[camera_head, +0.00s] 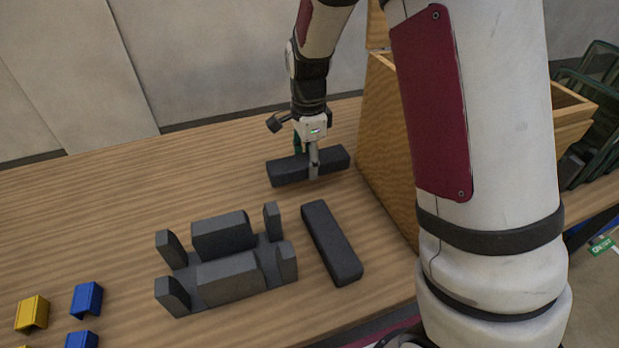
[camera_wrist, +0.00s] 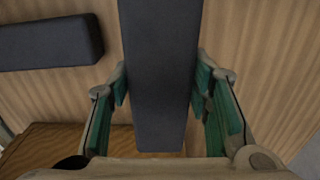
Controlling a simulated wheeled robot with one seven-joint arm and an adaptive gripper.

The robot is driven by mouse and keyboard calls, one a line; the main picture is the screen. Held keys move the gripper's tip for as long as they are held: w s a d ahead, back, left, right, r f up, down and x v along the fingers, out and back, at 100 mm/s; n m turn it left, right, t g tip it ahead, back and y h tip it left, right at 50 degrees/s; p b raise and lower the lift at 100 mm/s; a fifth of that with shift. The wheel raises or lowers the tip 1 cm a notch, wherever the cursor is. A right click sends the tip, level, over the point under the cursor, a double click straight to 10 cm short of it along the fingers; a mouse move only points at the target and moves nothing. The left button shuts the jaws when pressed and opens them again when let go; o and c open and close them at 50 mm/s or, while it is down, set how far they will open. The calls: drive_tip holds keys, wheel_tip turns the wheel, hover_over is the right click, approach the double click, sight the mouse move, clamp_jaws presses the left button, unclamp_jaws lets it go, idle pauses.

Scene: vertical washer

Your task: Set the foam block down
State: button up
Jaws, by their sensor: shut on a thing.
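A dark grey foam block (camera_head: 288,170) is held by my gripper (camera_head: 306,160) near the back of the table, beside the wooden box. In the wrist view the held foam block (camera_wrist: 159,70) fills the middle between the green-padded fingers of my gripper (camera_wrist: 160,100). The block looks level and at or just over the table top; I cannot tell whether it touches. A second dark block (camera_head: 332,243) lies on the table nearer the front, and it also shows at the upper left of the wrist view (camera_wrist: 50,42).
A dark grey fixture (camera_head: 228,262) with upright posts stands left of the second block. A wooden box (camera_head: 385,130) stands close on the right. Blue (camera_head: 87,299) and yellow (camera_head: 32,313) pieces lie at the front left. The table (camera_head: 90,220) is clear at the back left.

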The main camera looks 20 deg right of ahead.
sight(308, 187)
drive_tip(key=shift+f, duration=2.6)
drive_tip(key=shift+f+b, duration=0.1)
drive_tip(key=shift+b, duration=0.2)
drive_tip(key=o, duration=0.9)
drive_tip(key=shift+o, duration=0.2)
